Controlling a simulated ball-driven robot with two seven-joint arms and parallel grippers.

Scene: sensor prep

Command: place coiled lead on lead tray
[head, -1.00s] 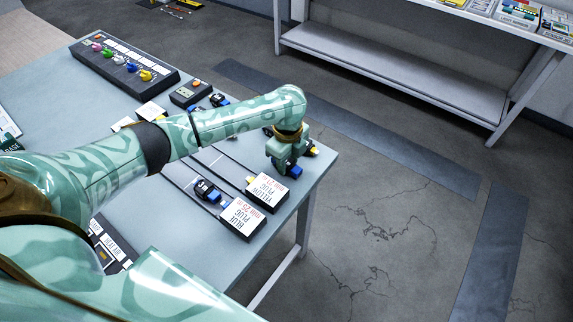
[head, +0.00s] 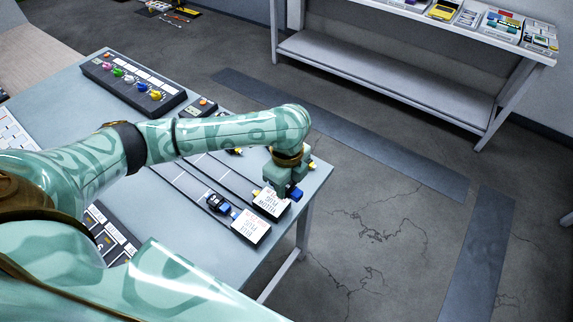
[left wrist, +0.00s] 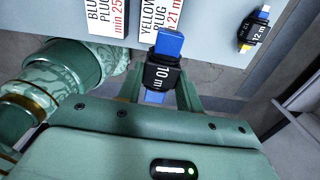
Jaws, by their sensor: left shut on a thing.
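In the left wrist view the lead sits between the two fingers (left wrist: 163,96). In the head view only its blue end (head: 294,193) shows beside the fingers, near the table's right edge and the "yellow plug" card (head: 268,204). A blue-ended coiled lead (head: 217,203) lies near the "blue plug" card (head: 247,228). I cannot tell which surface is the lead tray. My right gripper is not in view.
A dark panel with coloured plugs (head: 132,82) stands at the table's back. A small dark box (head: 200,107) stands beside it. My left arm hides the table's middle. A shelf bench (head: 380,70) with boxes stands beyond open floor.

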